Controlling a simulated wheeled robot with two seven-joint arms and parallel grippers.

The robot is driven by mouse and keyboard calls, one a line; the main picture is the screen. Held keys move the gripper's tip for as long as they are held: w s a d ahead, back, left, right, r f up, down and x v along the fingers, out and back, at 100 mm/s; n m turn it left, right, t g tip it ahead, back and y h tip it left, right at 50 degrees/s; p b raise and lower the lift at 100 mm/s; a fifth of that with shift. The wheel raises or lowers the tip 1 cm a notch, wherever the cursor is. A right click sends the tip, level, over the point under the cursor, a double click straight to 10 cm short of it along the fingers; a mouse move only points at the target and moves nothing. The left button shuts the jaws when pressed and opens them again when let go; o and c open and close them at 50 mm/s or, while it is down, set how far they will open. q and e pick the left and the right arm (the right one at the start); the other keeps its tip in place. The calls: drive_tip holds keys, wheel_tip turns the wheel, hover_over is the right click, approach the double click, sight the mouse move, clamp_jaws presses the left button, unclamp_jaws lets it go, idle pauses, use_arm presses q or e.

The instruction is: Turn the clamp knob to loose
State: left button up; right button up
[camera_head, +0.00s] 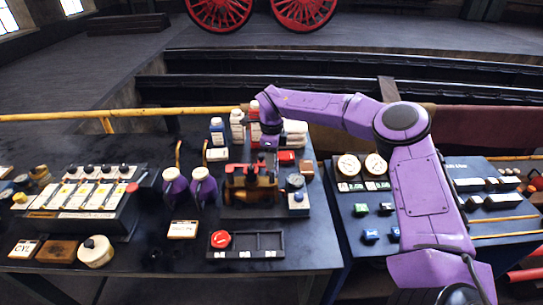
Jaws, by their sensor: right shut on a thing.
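My right arm reaches in from the right, and my right gripper (269,143) points down over a brass-and-red clamp fixture (250,188) on the dark bench. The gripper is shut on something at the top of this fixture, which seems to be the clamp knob. The fingers hide the knob, so its turn position cannot be told. My left gripper is not in view.
Two purple jugs (175,188) stand left of the fixture. A sloped switch panel (84,195) is at left, and a gauge panel (362,168) at right.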

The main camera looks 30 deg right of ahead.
drive_tip(key=shift+f+n, duration=0.1)
drive_tip(key=shift+n, duration=0.4)
drive_tip(key=o, duration=1)
drive_tip(key=shift+s, duration=0.1)
drive_tip(key=shift+o, duration=0.2)
drive_tip(key=shift+d, duration=0.1)
drive_tip(key=shift+r, duration=0.55)
wheel_tip(320, 180, up, 10)
drive_tip(key=b, duration=0.2)
drive_tip(key=shift+f+b, duration=0.2)
drive_tip(key=shift+b, duration=0.2)
